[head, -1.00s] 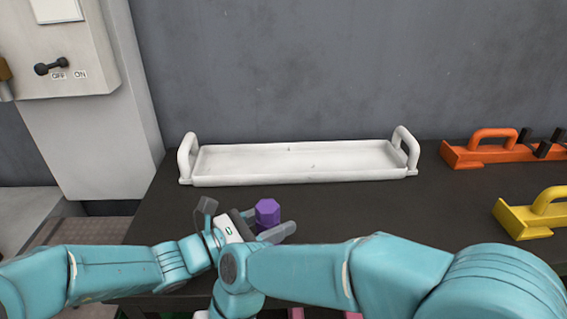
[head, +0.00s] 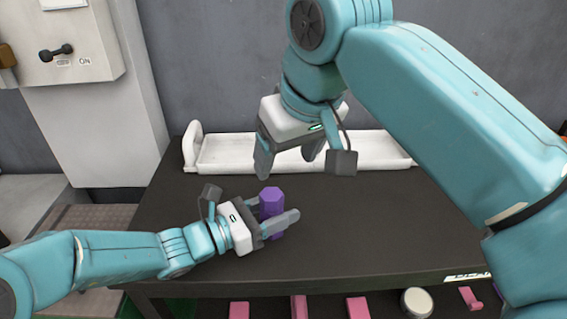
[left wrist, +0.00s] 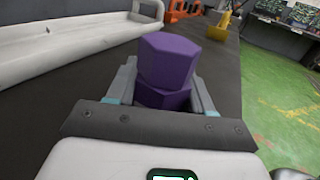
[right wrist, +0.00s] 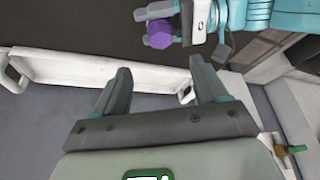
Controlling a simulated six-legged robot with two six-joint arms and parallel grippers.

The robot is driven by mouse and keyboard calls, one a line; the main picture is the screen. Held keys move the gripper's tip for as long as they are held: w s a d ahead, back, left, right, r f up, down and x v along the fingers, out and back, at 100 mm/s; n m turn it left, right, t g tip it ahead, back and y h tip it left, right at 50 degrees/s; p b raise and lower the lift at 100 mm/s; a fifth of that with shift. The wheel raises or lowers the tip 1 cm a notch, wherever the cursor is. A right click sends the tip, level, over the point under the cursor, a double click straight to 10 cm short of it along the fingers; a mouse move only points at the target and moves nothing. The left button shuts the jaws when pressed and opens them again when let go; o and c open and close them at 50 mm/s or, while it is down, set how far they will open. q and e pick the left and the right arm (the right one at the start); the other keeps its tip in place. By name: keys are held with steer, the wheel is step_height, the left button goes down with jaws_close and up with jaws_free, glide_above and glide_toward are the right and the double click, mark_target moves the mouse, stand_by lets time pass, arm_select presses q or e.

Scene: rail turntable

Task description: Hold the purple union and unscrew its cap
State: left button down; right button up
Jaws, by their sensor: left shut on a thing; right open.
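My right gripper (head: 289,165) is open and empty, pointing down above and behind the union in the head view. In the right wrist view the union (right wrist: 160,34) shows at the top, beyond the open fingers (right wrist: 158,82).
A white tray (head: 375,165) with raised handles lies along the table's back, partly hidden by my right arm. A grey box with an OFF/ON lever (head: 57,51) is on the left. Pink pieces (head: 358,308) and a round can (head: 416,302) lie below the front edge. The table's middle is clear.

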mark_target(274, 194)
steer(key=x, duration=1.1)
steer(key=shift+w+f, duration=0.1)
steer(key=shift+f, duration=0.25)
steer(key=c, duration=1.2)
steer(key=n, duration=0.2)
steer(key=n+g+y, duration=0.1)
steer(key=n, duration=0.1)
steer(key=shift+w+d, duration=0.2)
steer(key=shift+n+g+y, duration=0.3)
steer(key=shift+n+y, duration=0.1)
steer(key=shift+n, duration=0.6)
steer(key=n, duration=0.2)
steer(key=n+g, duration=0.1)
steer(key=n, duration=0.1)
steer(key=n+g, duration=0.1)
steer(key=n, duration=0.1)
steer(key=shift+w+d+y, duration=0.1)
steer(key=shift+w+y, duration=0.2)
steer(key=o, duration=1.2)
